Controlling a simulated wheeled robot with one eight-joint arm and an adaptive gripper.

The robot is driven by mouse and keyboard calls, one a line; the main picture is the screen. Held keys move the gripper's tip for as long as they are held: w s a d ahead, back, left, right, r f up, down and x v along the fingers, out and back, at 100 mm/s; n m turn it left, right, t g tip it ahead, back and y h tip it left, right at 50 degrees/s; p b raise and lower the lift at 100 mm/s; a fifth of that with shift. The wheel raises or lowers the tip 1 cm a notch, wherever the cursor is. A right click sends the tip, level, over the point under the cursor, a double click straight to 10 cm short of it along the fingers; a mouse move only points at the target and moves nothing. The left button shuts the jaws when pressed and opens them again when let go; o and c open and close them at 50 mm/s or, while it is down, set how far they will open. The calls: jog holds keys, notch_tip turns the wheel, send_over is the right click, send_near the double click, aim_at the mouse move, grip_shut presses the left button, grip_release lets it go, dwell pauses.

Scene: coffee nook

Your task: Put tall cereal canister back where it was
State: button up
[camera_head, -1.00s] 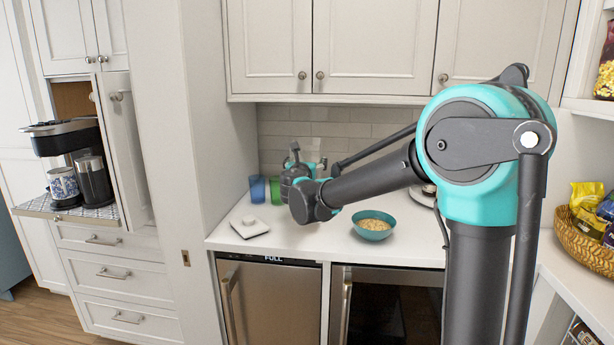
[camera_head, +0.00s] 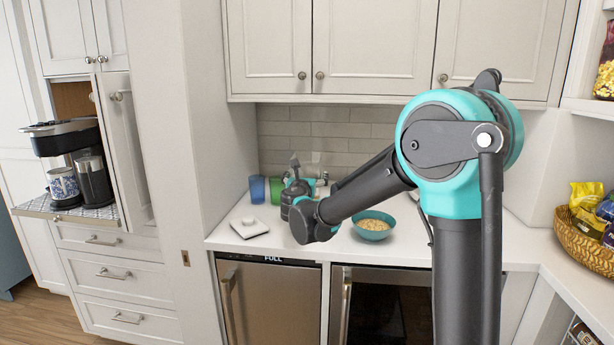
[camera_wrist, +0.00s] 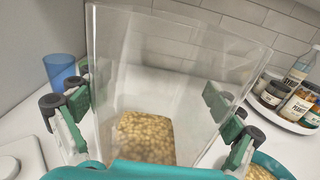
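The tall clear cereal canister (camera_wrist: 145,75) fills the middle of the wrist view, with tan cereal (camera_wrist: 146,138) low inside it. My gripper (camera_head: 296,175) is over the counter at the back left, left of the bowl. In the wrist view its teal finger pads (camera_wrist: 150,100) lie along both sides of the canister, and it appears shut on it. The clear walls are hard to make out in the head view. Whether the canister's base touches the counter cannot be told.
A white square lid (camera_head: 249,228) lies on the counter (camera_head: 225,240) to the left. A teal bowl of cereal (camera_head: 374,236) is right of my gripper. Jars stand on a turntable (camera_wrist: 283,118) at right.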

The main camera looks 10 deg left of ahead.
dwell(0.3)
jog(key=s, duration=1.2)
jog(key=s+d+f+m+g+h, duration=0.1)
jog(key=s+d+f+m+g, duration=0.15)
jog(key=d+f+m, duration=0.45)
jog(key=s+d+f+m+g+h, duration=0.25)
jog(key=d+m, duration=0.25)
jog(key=d, duration=0.5)
jog(key=s+d+f+m+g+h, duration=0.1)
jog(key=s+d+f+m+g, duration=0.15)
jog(key=d+f+m, duration=0.45)
jog(key=s+d+f+m+g+y, duration=0.2)
jog(key=s+f+m+g, duration=0.1)
jog(key=s+f+m, duration=0.3)
jog(key=s+d+f+m+g+y, duration=0.3)
jog(key=s+f+m, duration=0.4)
jog(key=s+m, duration=0.3)
jog(key=s, duration=0.2)
jog(key=shift+s+m, duration=0.3)
